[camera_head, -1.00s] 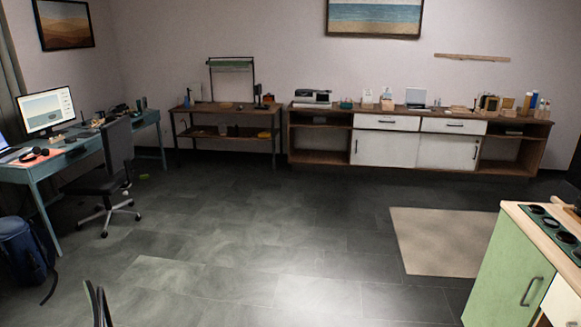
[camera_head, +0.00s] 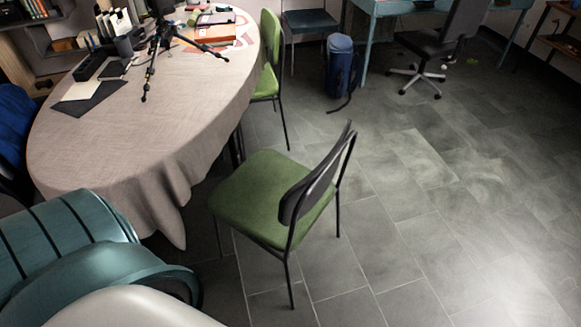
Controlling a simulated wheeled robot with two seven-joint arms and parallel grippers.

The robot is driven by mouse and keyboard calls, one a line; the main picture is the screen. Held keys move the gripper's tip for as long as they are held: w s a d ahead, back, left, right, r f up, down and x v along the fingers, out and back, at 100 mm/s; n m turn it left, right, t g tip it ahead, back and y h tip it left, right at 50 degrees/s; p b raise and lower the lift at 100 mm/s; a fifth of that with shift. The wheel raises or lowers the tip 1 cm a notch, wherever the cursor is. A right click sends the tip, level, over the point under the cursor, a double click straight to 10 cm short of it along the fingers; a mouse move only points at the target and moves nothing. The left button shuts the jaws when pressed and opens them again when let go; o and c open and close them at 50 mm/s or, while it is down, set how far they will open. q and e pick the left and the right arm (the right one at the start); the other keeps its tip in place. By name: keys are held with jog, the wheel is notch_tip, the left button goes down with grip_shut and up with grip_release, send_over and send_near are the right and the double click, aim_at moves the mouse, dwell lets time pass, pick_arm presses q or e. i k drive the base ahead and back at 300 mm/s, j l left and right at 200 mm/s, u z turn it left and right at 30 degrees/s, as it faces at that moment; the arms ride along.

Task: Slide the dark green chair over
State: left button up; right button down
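A chair (camera_head: 262,198) with a dark green seat, a near-black backrest and thin dark legs stands upright on the floor in the middle of the head view. It is at the right end of the cloth-covered table (camera_head: 170,105), pulled out from it, with its backrest away from the table. A brighter green chair (camera_head: 268,62) stands at the table's far side, partly hidden by the tablecloth. A teal slatted chair (camera_head: 75,240) fills the lower left corner. Neither of my grippers is in view.
A tripod (camera_head: 165,40) and several small items stand on the table. A blue backpack (camera_head: 341,70) stands beyond the chairs, near the teal desk (camera_head: 400,8) and a black office chair (camera_head: 442,45). The tiled floor (camera_head: 460,210) right of the dark green chair is clear.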

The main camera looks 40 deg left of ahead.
aim_at(272, 199)
jog(key=i+l+u, duration=0.2)
jog(key=u, duration=0.3)
jog(key=i+l+u, duration=0.1)
jog(key=l+u, duration=0.85)
jog(key=i+l+u, duration=0.1)
jog(key=l+u, duration=0.15)
jog(key=l, duration=0.2)
